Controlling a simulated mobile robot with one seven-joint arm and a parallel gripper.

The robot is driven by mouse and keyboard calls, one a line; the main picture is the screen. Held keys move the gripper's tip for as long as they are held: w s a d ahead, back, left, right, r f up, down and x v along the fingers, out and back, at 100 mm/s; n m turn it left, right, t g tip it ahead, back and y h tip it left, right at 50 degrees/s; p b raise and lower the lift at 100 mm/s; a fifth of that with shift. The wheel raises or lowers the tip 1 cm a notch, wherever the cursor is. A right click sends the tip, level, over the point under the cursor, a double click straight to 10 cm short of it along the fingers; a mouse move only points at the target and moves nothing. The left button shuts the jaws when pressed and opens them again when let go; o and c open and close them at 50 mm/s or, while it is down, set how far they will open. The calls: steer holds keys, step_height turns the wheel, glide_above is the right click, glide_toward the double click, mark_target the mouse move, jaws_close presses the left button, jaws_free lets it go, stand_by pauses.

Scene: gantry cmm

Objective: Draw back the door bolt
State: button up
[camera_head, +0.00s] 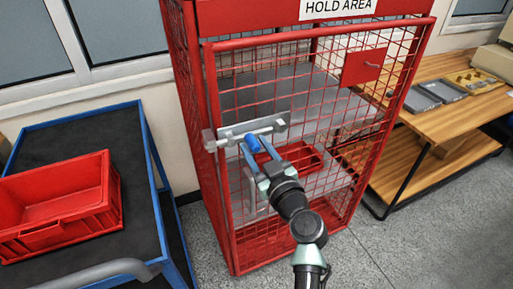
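The door bolt (232,133) is a grey bar lying across a pale plate at the left of the red mesh cage door (320,130). Its left end reaches the door's left upright at a small grey block (209,141). A blue knob (252,143) sticks out from the middle of the bolt. My gripper (253,146) reaches up from below, with its fingertips on either side of the blue knob. The fingers are apart, with the knob between them. I cannot tell whether they press on it. The door looks closed.
A blue-framed cart (150,150) with a red bin (60,205) stands at the left, close to the cage. A wooden bench (440,120) with grey trays stands at the right. A red bin (297,158) sits on a shelf inside the cage. Grey floor (440,235) is clear at lower right.

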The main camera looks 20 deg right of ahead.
jaws_close()
stand_by(1.1)
